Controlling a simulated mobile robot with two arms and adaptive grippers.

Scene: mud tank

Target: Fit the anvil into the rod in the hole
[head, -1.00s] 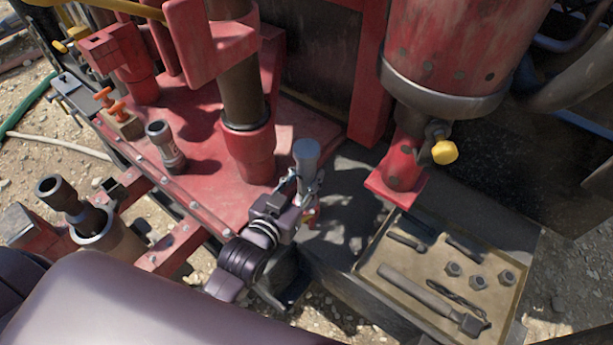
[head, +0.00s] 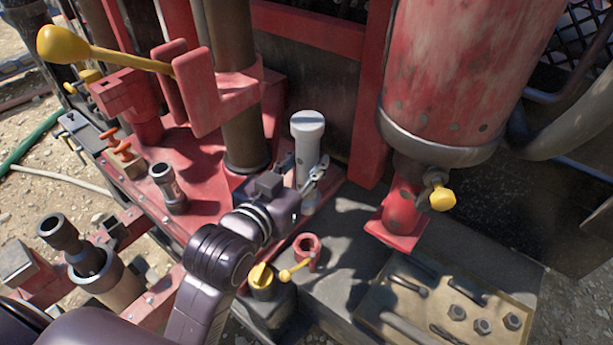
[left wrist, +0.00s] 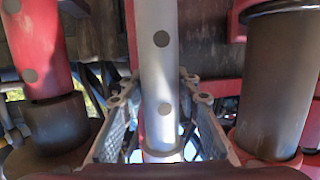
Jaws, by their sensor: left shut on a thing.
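A light grey cylinder with a wider flat cap, which I take to be the anvil (head: 307,150), stands upright in the jaws of my left gripper (head: 303,187). In the left wrist view the cylinder (left wrist: 160,60) has dark round spots, and the fingers of the left gripper (left wrist: 162,112) flank it on both sides. Its lower end is partly hidden by the gripper. A dark rod (head: 60,234) with a thick open top leans slightly in a round sleeve at the left, apart from the anvil. My right gripper is out of view.
A red deck carries a short dark tube (head: 167,187) and a thick brown pipe (head: 242,130). A yellow-knobbed lever (head: 62,46) juts out above. A red tank (head: 450,70) stands right, above a tray (head: 365,310) with bolts and tools. A small red ring (head: 307,247) sits below the gripper.

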